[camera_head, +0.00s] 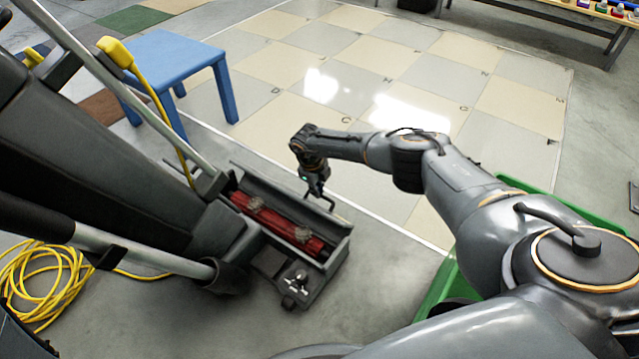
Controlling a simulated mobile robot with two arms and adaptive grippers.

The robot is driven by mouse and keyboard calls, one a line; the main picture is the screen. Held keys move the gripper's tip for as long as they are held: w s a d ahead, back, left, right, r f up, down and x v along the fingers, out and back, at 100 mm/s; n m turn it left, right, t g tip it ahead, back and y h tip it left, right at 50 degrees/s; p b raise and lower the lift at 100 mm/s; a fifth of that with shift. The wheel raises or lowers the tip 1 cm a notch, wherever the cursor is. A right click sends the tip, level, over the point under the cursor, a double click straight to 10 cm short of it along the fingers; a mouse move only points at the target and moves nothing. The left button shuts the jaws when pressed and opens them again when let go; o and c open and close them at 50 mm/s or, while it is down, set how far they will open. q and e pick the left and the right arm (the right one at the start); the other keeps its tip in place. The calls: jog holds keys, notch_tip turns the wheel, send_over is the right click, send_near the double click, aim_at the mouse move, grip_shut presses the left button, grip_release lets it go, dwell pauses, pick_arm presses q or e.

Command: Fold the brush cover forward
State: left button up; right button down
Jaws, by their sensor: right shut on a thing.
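A grey floor-cleaning machine (95,125) stands at the left. At its lower front is an open brush housing with a long red brush (280,222) lying in it. The grey brush cover (285,200) stands along the far side of the brush, tilted up, so the brush is exposed. My right gripper (322,197) reaches down to the far edge of the cover, near its right end, and is shut on it. The exact contact is small and partly hidden by the fingers. My left gripper is not in view.
A blue stool (175,62) stands behind the machine. A yellow cable (40,285) lies coiled at the lower left. A green container (440,290) is partly hidden under my right arm. The tiled floor (370,85) beyond the housing is clear.

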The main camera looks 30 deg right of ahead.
jog(key=shift+s+a+f, duration=0.3)
jog(key=shift+a+f, duration=0.1)
jog(key=shift+a, duration=0.15)
jog(key=c, duration=1.7)
grip_release()
jog(key=shift+f, duration=0.1)
jog(key=shift+a+r, duration=0.1)
jog(key=shift+r, duration=0.55)
notch_tip(320, 180, up, 11)
jog(key=a, duration=0.1)
jog(key=shift+s, duration=0.25)
